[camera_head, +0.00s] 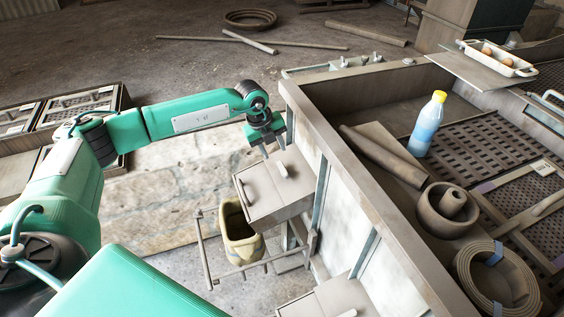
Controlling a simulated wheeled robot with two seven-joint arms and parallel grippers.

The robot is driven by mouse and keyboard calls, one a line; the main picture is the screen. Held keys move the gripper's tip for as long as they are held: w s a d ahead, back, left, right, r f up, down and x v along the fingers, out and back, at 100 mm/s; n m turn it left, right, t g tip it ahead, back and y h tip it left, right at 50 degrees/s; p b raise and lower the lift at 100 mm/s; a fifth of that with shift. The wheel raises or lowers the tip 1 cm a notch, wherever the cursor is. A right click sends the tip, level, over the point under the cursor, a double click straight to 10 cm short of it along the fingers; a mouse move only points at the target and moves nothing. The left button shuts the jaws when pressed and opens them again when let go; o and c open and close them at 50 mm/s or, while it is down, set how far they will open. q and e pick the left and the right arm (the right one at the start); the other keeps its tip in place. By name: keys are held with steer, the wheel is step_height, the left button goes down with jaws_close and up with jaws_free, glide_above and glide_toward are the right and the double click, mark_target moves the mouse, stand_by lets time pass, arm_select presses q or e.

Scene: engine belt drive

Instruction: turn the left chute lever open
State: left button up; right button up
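The left chute (262,198) is a pale grey-brown box on the outer side of the bench wall, near the picture's middle. A short, light lever (281,168) stands on its top face. My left gripper (274,152) is just above and behind the lever, pointing down, with its two fingers apart and nothing between them. I cannot tell whether a finger touches the lever. A second chute (330,299) shows at the bottom edge, with part of its lever (348,313). My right gripper is not in view.
The bench wall (345,165) rises right of my gripper.

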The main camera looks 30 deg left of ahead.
mark_target(282, 169)
arm_select(q)
steer(key=p+x, duration=0.1)
steer(key=x, duration=0.7)
steer(key=shift+w+p, duration=0.15)
steer(key=shift+p, duration=0.25)
steer(key=shift+d+f, duration=0.1)
steer(key=shift+f, duration=0.3)
steer(key=shift+w+f, duration=0.1)
steer(key=shift+f, duration=0.2)
steer(key=c, duration=0.6)
jaws_close()
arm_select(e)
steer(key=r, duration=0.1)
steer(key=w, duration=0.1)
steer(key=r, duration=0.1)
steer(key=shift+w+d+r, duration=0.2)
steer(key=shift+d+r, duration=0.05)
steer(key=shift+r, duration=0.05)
